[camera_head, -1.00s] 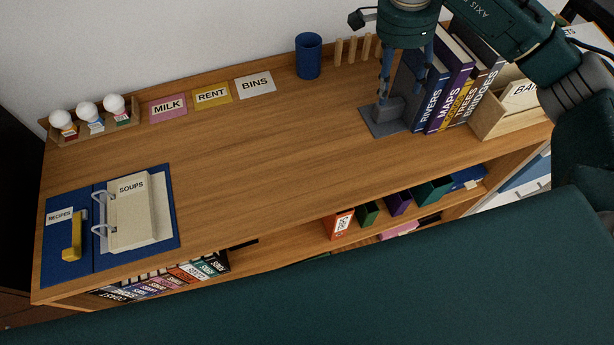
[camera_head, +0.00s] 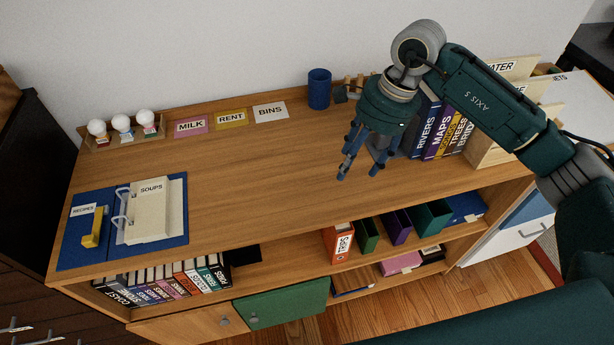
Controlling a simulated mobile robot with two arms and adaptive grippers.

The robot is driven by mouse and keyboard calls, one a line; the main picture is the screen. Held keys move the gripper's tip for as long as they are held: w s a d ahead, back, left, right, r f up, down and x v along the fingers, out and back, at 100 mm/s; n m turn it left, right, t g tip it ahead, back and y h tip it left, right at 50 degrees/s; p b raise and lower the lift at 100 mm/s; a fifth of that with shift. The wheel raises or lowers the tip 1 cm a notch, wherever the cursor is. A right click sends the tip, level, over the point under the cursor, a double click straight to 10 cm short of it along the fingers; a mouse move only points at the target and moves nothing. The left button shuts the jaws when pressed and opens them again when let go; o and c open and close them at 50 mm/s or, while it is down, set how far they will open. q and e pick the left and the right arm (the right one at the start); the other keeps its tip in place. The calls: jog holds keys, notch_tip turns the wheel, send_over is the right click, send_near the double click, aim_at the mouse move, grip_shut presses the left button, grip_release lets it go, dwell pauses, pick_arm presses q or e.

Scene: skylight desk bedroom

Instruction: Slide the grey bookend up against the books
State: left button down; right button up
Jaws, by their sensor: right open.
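The grey bookend (camera_head: 381,154) is on the desk top, just left of the row of upright books (camera_head: 446,130), whose spines read RIVERS, MAPS and more. My right gripper (camera_head: 354,166) is open and empty, in front and to the left of the bookend, with its fingers pointing down. The gripper hides much of the bookend, and I cannot tell whether it touches the first book. My left gripper is not in view.
A blue cup (camera_head: 319,88) stands at the back. Cards (camera_head: 231,119) lie left of it. An open binder (camera_head: 148,212) lies at the left. A wooden file box (camera_head: 490,146) stands right of the books. The middle of the desk (camera_head: 270,170) is clear.

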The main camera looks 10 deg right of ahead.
jog(key=s+a+y, duration=0.2)
jog(key=a+y, duration=0.2)
jog(key=a, duration=0.7)
jog(key=shift+s+a+r, duration=0.2)
jog(key=shift+s+r, duration=0.05)
jog(key=shift+r, duration=0.15)
